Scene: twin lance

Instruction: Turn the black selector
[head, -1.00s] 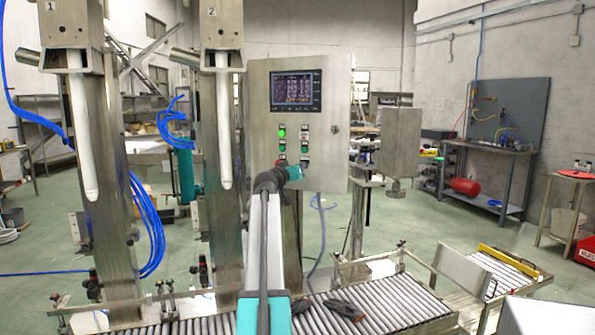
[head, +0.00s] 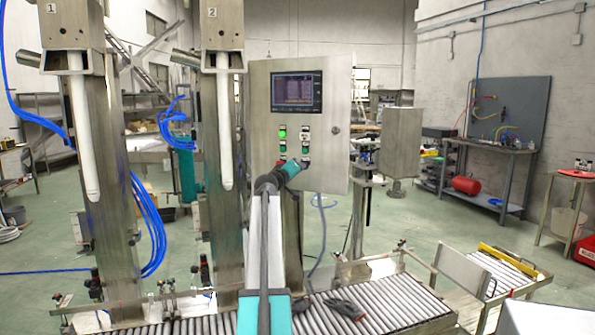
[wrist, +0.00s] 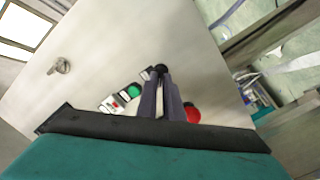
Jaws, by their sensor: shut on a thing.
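The black selector (wrist: 161,69) is a small dark knob on the steel control panel (head: 259,100). In the wrist view it sits at the tips of my gripper (wrist: 162,78), whose two dark fingers are shut on it. The fingers hide part of the knob, so its pointing direction cannot be told. In the head view my gripper (head: 304,163) reaches the lower right of the panel's button group, and the selector is mostly covered there.
A green button (wrist: 134,90) and a red button (wrist: 193,113) lie close beside the fingers. The panel carries a screen (head: 297,92) above. Two filling columns with white lances (head: 226,130) stand left. A roller conveyor (head: 390,305) runs below.

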